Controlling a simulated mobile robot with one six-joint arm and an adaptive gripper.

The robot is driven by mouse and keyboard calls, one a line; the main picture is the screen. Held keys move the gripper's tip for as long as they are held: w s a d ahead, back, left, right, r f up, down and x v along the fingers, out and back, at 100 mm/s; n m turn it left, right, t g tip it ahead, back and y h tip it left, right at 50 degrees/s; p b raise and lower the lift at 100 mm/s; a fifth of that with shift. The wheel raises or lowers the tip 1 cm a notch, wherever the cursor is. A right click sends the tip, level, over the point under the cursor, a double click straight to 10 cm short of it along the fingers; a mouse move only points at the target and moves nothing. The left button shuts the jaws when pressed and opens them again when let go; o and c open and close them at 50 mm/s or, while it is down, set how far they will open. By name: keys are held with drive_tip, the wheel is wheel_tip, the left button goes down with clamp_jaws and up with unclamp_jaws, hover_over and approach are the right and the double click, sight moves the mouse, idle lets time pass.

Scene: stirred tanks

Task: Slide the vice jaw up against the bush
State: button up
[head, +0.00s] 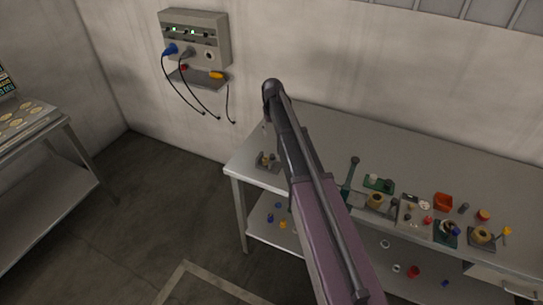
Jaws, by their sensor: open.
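A small grey fixture (262,165) stands at the left end of the long bench, with low upright parts on its base. It looks like the vice, but it is small in the head view. Something small and pale sits between its upright parts and may be the bush. I cannot tell the gap between jaw and bush. My arm rises from the bottom of the picture and passes just right of the fixture. My gripper cannot be made out, as the arm hides whatever lies behind it.
The bench (400,145) is clear along its back. Loose parts lie on the lower shelf. A control box (195,38) with cables hangs on the wall.

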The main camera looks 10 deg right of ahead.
sight(272, 155)
drive_tip(key=shift+f+b, duration=6.55)
drive_tip(key=shift+f, duration=0.15)
clamp_jaws()
drive_tip(key=shift+a, duration=0.1)
